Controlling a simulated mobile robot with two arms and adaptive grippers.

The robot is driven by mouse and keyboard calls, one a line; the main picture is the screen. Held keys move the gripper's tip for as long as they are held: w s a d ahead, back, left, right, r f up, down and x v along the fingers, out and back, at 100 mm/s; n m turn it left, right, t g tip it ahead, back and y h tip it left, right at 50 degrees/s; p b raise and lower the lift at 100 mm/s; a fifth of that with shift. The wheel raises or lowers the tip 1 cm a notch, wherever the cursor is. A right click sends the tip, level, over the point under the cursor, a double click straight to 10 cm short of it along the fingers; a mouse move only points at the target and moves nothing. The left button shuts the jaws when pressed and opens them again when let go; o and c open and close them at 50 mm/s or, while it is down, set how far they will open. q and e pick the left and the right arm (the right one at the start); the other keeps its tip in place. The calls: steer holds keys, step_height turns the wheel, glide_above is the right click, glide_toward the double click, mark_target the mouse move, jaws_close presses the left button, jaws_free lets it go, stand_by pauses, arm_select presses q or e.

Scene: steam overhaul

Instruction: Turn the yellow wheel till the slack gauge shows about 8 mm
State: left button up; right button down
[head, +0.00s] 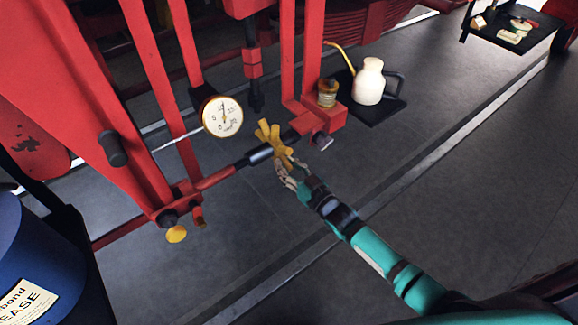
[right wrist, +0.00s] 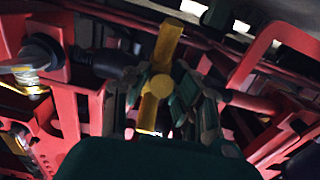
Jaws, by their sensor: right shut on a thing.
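The yellow wheel (head: 272,142) sits on a dark and red rod of the red frame in the head view. Its arms show in the right wrist view (right wrist: 169,42), with the hub between my fingers. My right gripper (head: 286,166) is shut on the wheel's near side. It also shows in the right wrist view (right wrist: 162,100). The slack gauge (head: 222,117) is a round white dial left of the wheel. Its needle stands close to upright, but the numbers are too small to read. My left gripper is not in view.
A cream oil can (head: 369,82) stands on a dark tray (head: 385,107) right of the frame, beside a small tin (head: 327,92). A blue grease drum (head: 35,250) stands at the left. A dark table (head: 535,35) with small items is at the top right. The floor in front is clear.

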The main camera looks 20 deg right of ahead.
steer(key=shift+w+a+f, duration=0.15)
steer(key=shift+f, duration=0.6)
steer(key=shift+w+a+f+b, duration=0.1)
steer(key=shift+w+f+b, duration=0.25)
steer(key=shift+b, duration=0.4)
steer(key=shift+w+f, duration=0.15)
steer(key=shift+w, duration=0.1)
steer(key=c, duration=1.1)
jaws_free()
steer(key=shift+w, duration=0.1)
